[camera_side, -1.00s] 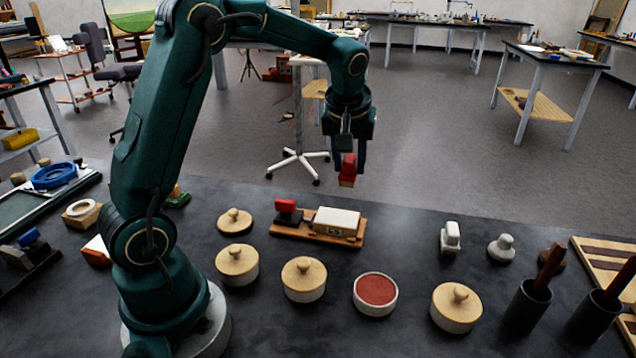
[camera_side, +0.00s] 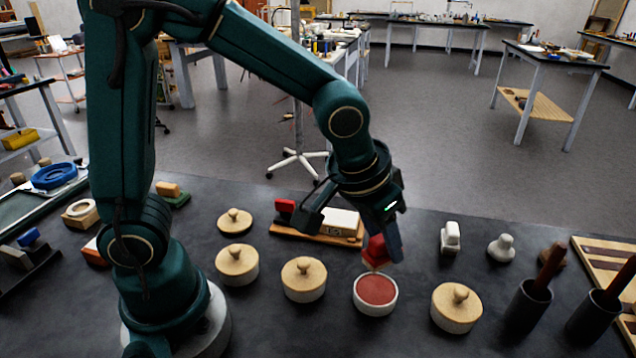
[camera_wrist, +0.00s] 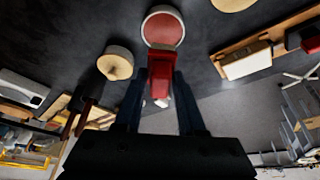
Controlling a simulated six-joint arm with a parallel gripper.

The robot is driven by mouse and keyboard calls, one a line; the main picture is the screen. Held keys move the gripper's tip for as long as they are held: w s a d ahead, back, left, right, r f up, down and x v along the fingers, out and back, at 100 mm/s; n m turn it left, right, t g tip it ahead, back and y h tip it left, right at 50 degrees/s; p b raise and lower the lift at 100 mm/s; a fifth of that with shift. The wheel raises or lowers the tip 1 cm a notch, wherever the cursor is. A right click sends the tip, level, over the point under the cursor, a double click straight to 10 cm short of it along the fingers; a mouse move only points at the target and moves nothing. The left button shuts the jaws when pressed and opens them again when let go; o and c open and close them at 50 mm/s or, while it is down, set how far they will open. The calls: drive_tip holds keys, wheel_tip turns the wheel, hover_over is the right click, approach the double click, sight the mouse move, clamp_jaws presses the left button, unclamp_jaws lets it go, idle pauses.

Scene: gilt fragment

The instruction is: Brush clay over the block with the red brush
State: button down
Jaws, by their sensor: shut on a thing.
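My gripper (camera_side: 383,238) is shut on the red brush (camera_side: 375,254), a chunky red piece that also shows between my fingers in the wrist view (camera_wrist: 160,75). The brush is tilted, with its lower end at the far rim of the open pot of red clay (camera_side: 376,291). I cannot tell whether it touches the clay. In the wrist view the clay pot (camera_wrist: 163,28) is just beyond the brush.
Lidded pots stand left (camera_side: 304,279) and right (camera_side: 457,307) of the clay pot. A loose lid (camera_side: 235,222) lies at the back left. A red piece (camera_side: 285,206) is on the board's left end. Dark cups (camera_side: 528,308) with upright handles stand at the right.

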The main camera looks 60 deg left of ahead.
drive_tip(key=shift+f, duration=2.7)
drive_tip(key=shift+f, duration=0.6)
drive_tip(key=shift+r, duration=0.15)
drive_tip(key=shift+r, duration=3.45)
